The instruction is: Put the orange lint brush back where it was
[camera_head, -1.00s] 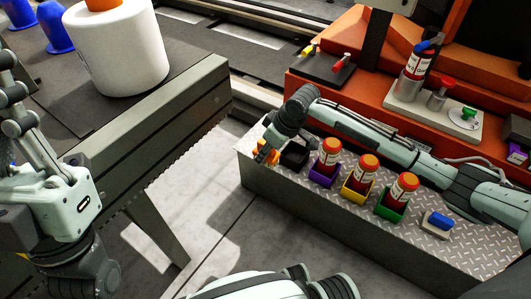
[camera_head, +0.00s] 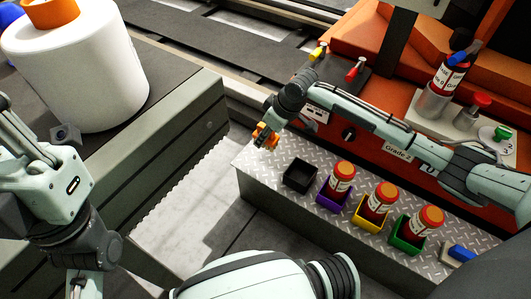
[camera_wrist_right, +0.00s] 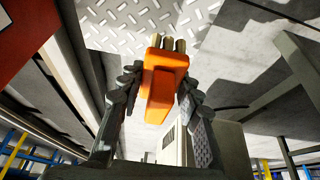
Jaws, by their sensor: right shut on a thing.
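My right gripper (camera_head: 264,137) is over the far left end of the metal bench (camera_head: 262,166). It is shut on the orange lint brush (camera_head: 271,141). In the right wrist view the brush (camera_wrist_right: 163,84) sits between the two dark fingers, with several brass-coloured ends at its far side and the bench plate beyond. I cannot tell whether the brush touches the bench. An empty black box (camera_head: 300,175) stands on the bench, to the right of and nearer than the brush. Of my left arm only the wrist and links show; its gripper is out of view.
Purple (camera_head: 333,202), yellow (camera_head: 372,220) and green (camera_head: 405,238) boxes hold red bottles with orange caps. An orange machine (camera_head: 395,85) stands behind.

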